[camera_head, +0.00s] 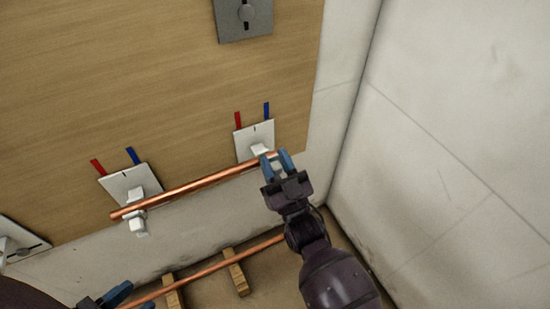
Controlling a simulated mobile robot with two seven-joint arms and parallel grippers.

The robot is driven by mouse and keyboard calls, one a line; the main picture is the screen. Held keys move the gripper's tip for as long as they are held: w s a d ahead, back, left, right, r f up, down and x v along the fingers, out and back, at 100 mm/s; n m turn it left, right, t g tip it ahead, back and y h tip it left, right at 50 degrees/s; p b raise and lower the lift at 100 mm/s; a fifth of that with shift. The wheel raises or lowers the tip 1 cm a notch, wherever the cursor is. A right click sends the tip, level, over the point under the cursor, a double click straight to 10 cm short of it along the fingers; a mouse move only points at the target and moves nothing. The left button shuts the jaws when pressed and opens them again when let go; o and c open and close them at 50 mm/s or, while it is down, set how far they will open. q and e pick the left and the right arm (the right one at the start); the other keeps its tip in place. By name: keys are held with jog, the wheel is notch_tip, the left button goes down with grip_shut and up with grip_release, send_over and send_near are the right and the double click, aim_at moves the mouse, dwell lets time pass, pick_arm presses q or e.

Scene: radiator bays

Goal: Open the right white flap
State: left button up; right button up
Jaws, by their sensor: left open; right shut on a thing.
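The right white flap (259,150) is on a small white plate (253,134) under a red mark and a blue mark on the wooden board. A copper pipe (200,184) runs from the left white flap (137,223) to the right one. My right gripper (277,161) is at the right flap, over the pipe's right end. Its blue fingers are shut on a white part of the flap, mostly hidden between them. My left gripper (118,297) is open at the lower left edge, partly out of view, beside a lower copper pipe (215,267).
Wooden blocks (236,272) stand under the lower pipe. A grey plate with a knob (244,18) is at the top of the board (130,70). Another white plate (15,242) is at the left edge. A pale wall (450,120) rises close on the right.

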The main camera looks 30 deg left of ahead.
jog(key=shift+s+d+f+t+y, duration=0.1)
jog(key=shift+f+t+y, duration=0.15)
jog(key=shift+t+y, duration=0.05)
dwell(0.5)
jog(key=o, duration=0.7)
jog(key=shift+o, duration=0.2)
jog(key=shift+r, duration=0.15)
